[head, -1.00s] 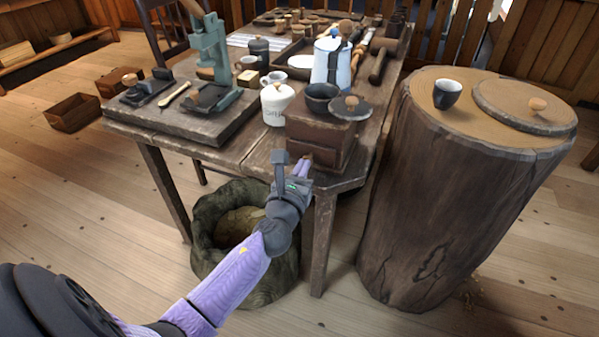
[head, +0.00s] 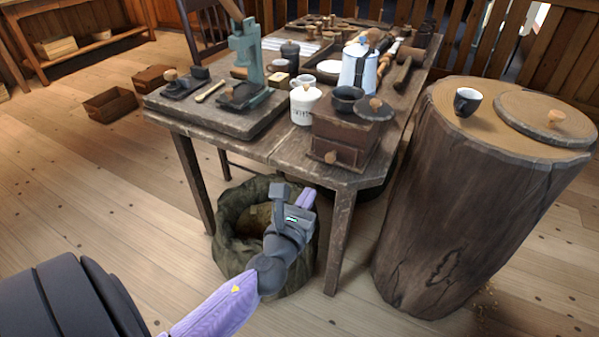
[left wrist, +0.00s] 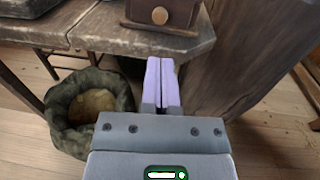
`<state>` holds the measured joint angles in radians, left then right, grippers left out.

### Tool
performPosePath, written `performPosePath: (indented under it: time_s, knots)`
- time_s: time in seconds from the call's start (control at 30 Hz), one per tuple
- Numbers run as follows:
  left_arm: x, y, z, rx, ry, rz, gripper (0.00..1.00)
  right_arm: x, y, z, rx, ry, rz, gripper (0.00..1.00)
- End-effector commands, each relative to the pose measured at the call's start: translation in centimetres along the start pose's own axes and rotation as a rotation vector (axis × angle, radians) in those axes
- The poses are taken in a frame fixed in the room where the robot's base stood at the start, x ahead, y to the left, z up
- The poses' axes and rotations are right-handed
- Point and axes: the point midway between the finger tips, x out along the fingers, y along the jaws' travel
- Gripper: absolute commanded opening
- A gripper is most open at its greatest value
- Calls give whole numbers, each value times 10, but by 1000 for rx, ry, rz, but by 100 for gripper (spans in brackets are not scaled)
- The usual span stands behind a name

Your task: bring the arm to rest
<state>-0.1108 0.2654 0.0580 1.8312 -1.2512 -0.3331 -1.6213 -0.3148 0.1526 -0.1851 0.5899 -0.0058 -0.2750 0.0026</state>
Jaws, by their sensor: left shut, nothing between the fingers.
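My left arm comes in from the lower left of the head view. Its gripper (head: 306,198) is shut and empty, with its lilac fingers together. It is in front of the table (head: 285,150), below the level of the top, over the right side of the open sack (head: 231,215). In the left wrist view the shut fingers (left wrist: 161,82) point toward the table's front edge, below the small drawer of the wooden grinder box (left wrist: 176,14). The fingers look apart from the table. My right gripper is in neither current view.
The wooden grinder box (head: 345,138) stands at the table's near corner, beside a white lidded jar (head: 304,104) and a white-blue pot (head: 358,70). A thick stump (head: 445,200) with a dark cup (head: 467,101) stands at right. The floor at left is clear up to a wooden crate (head: 110,104).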

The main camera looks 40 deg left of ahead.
Motion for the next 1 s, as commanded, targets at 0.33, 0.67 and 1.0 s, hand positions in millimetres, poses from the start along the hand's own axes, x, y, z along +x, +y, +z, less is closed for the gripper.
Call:
performPosePath:
  time_s: [0.33,0.67,1.0]
  knots:
    - [-34,0,0,0,0,1,0,0,-8,-6,6,10,-14,59]
    - [-138,12,-190,-1001,667,392,0,-42,-1,-10,3,49,-3,59]
    - [-397,60,-282,-1796,588,1759,0,-79,8,-6,-7,82,9,59]
